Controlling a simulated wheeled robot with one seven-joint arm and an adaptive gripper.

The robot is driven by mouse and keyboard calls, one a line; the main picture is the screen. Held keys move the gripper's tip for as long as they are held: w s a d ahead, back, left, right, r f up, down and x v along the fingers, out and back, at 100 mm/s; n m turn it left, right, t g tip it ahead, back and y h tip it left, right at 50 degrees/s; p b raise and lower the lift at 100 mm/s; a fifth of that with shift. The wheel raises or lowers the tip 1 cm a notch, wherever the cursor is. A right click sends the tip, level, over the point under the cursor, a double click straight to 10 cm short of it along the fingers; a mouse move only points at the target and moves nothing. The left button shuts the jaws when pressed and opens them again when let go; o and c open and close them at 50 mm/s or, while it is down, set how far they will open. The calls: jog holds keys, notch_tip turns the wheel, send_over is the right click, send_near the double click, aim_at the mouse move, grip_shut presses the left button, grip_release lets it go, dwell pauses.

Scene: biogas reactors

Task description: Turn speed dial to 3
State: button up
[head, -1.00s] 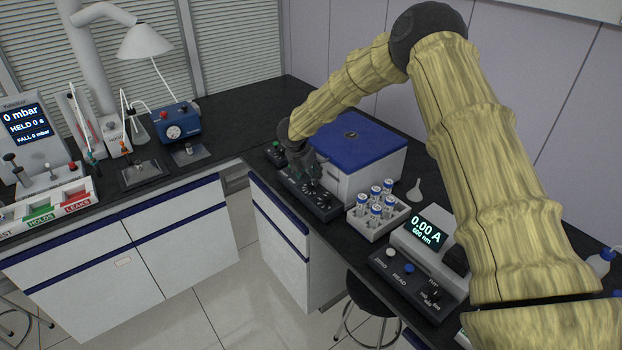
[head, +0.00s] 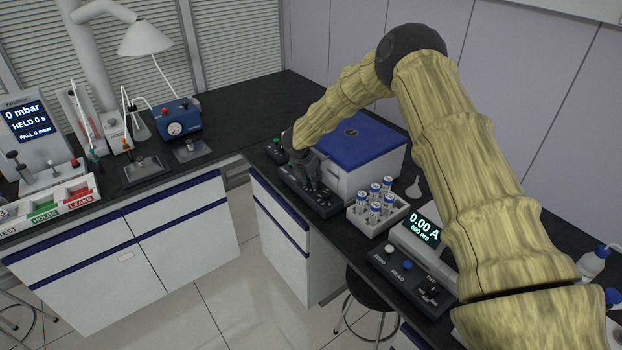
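A dark control panel (head: 325,208) with small knobs lies in front of the white box with a blue lid (head: 352,142) on the right bench. My gripper (head: 312,186) points down over this panel, at or just above its middle. The gripper covers part of the panel, and the dial under it cannot be made out. The fingers are too small and dark to show whether they are open, shut or touching a knob. Another dial (head: 433,289) with printed marks sits on the front of the photometer, which reads 0.00 A; my gripper is away from it.
A white rack (head: 360,217) of capped vials stands right of the panel, with a small funnel (head: 414,187) behind it. A small dark box with a green button (head: 277,146) is left of the panel. A black stool (head: 372,303) stands below the bench.

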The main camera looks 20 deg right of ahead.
jog(key=c, duration=0.3)
jog(key=shift+f+b, duration=0.15)
jog(key=shift+b, duration=0.3)
jog(key=m+b, duration=0.1)
jog(key=b, duration=0.1)
jog(key=shift+w+f+m+h+b, duration=0.1)
jog(key=shift+f+m+h+b, duration=0.05)
jog(key=shift+m+h+b, duration=0.2)
jog(key=m+g+b, duration=0.1)
jog(key=m+b, duration=0.2)
jog(key=b, duration=0.1)
jog(key=shift+m+g+b, duration=0.25)
jog(key=shift+g+b, duration=0.05)
jog(key=shift+g, duration=0.1)
jog(key=shift+r+m+g+h+b, duration=0.25)
jog(key=shift+m+g+h+b, duration=0.1)
jog(key=shift+m+b, duration=0.5)
jog(key=shift+a+m, duration=0.1)
jog(key=shift+m, duration=0.15)
